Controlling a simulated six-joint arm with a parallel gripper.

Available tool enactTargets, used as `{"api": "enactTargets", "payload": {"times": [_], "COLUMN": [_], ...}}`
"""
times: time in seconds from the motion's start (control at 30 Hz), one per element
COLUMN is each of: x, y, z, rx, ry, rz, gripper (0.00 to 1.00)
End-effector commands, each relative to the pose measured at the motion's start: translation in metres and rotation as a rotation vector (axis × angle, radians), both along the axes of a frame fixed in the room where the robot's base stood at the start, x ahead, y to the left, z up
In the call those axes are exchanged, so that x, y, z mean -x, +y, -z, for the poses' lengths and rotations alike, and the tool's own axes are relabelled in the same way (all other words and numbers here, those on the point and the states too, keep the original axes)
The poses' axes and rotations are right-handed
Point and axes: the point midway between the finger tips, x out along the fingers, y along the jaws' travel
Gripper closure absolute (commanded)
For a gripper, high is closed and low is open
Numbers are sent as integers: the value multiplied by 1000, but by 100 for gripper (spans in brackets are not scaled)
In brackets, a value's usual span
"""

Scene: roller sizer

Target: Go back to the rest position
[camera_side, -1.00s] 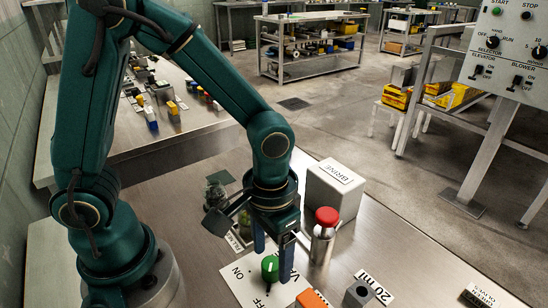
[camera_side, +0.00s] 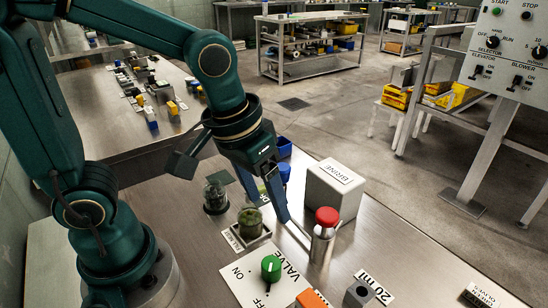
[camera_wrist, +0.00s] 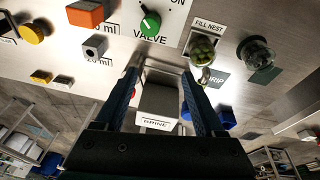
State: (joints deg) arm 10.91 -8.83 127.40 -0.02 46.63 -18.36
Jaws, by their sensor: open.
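My gripper (camera_side: 277,205) is open and empty, tilted above the steel bench near the middle. In the wrist view, its two dark blue fingers (camera_wrist: 161,76) stand apart. The white BRINE box (camera_wrist: 158,103) shows between them, beyond the tips; it also stands to the right of my gripper in the side view (camera_side: 337,188). The green valve knob (camera_side: 271,268) sits on its white ON/OFF plate, apart from my fingers. In the wrist view, the knob (camera_wrist: 150,24) is above the fingertips.
A red-capped metal cylinder (camera_side: 324,240) stands close to the right of my fingers. A jar of green contents (camera_side: 250,222) in its nest and a clear domed jar (camera_side: 215,197) are to the left. A grey block (camera_side: 358,294) and an orange block (camera_side: 311,299) lie in front.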

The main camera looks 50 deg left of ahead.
Motion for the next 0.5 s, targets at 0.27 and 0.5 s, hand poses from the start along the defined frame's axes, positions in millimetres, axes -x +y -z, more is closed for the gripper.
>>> {"api": "enactTargets", "payload": {"times": [0.27,0.5], "x": [27,49], "y": [32,42], "z": [-39,-39], "rx": [-23,-74], "ry": [-209,-268], "rz": [-12,49], "gripper": [29,29]}}
